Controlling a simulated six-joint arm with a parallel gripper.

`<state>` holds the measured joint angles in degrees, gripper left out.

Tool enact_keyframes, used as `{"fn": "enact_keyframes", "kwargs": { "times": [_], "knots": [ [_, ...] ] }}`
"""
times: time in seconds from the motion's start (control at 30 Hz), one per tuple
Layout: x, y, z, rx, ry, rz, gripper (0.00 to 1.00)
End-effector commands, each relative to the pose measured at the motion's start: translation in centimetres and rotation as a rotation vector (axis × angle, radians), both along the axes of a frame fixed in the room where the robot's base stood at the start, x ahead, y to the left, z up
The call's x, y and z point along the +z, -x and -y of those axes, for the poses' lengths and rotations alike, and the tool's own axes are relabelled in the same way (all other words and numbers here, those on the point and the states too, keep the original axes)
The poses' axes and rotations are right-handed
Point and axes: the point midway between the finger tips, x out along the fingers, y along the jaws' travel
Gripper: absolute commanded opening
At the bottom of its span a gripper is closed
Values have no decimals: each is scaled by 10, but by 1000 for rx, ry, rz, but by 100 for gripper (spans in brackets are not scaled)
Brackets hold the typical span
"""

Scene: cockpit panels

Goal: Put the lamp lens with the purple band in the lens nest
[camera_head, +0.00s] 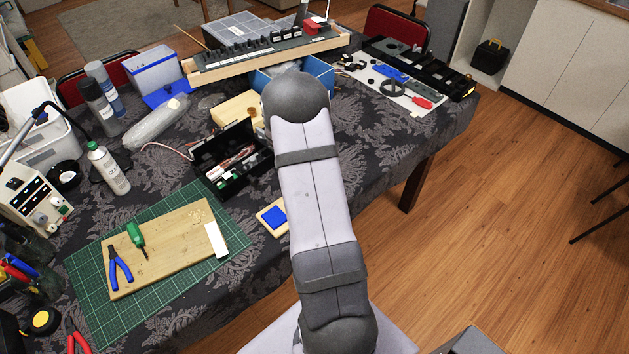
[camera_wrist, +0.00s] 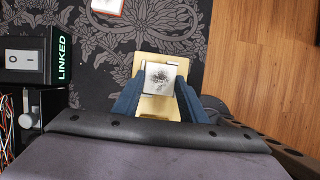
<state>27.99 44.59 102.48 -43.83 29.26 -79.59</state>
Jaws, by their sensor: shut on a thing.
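In the wrist view, my gripper (camera_wrist: 158,88) has its two dark blue fingers on either side of a pale square piece (camera_wrist: 158,78) with a dark speckled face. It is shut on this piece. A light wooden block (camera_wrist: 144,64) lies directly below the piece; I cannot tell whether they touch. No purple band shows on the piece from this angle, so I cannot confirm which lens it is. In the head view my arm hides the gripper and what it holds. I cannot make out the lens nest with certainty.
In the head view, a small wooden block with a blue pad (camera_head: 273,217) lies left of my arm, near an open black box (camera_head: 232,165) and a green cutting mat (camera_head: 92,264). The table edge is close on the right.

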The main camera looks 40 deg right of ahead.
Motion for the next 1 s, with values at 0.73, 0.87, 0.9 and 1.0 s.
{"fn": "enact_keyframes", "kwargs": {
  "times": [0.73, 0.87, 0.9, 1.0],
  "knots": [
    [0, 0, 0, 0, 0, 0, 50],
    [0, 0, 0, 0, 0, 0, 60],
    [0, 0, 0, 0, 0, 0, 60],
    [0, 0, 0, 0, 0, 0, 63]
  ]
}}
